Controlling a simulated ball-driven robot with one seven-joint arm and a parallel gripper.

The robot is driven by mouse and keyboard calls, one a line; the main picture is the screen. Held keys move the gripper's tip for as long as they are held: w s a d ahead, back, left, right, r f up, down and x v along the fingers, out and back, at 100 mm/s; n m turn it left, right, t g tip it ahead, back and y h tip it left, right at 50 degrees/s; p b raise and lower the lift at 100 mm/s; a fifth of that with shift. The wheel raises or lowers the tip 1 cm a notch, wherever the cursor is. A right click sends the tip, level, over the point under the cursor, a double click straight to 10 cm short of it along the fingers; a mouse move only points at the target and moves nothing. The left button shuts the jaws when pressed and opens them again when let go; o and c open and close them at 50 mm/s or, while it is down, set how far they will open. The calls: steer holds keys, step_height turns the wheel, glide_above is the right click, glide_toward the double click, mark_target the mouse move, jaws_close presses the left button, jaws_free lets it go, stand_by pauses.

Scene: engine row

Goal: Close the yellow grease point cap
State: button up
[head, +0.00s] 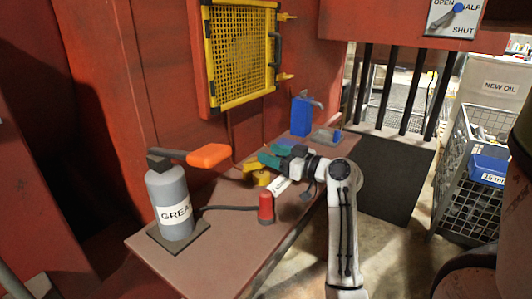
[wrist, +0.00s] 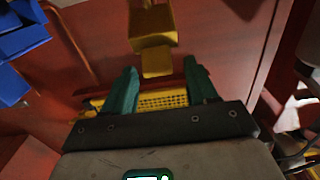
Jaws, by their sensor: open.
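The yellow grease point (head: 257,175) stands on the brown ledge beside the red engine wall, just past my fingertips. In the wrist view the yellow grease point (wrist: 152,28) is at top centre, with a yellow flap (wrist: 156,62) reaching down towards the gap between my fingers. The flap looks swung out from the body; its exact angle is hard to tell. My gripper (head: 264,157) is open, with green fingers close to the yellow part. In the wrist view my gripper (wrist: 162,76) holds nothing, and I cannot tell whether a finger touches the flap.
A grey grease canister (head: 173,205) with an orange handle (head: 209,155) stands at the left of the ledge (head: 225,243). A red nozzle (head: 265,207) on a black hose is nearer. A blue container (head: 302,116) stands behind my gripper. A yellow mesh guard (head: 240,55) hangs above.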

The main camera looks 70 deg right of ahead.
steer(key=v, duration=0.7)
steer(key=shift+s+a, duration=0.15)
steer(key=shift+s, duration=0.25)
steer(key=shift+f, duration=0.1)
steer(key=shift+c, duration=0.2)
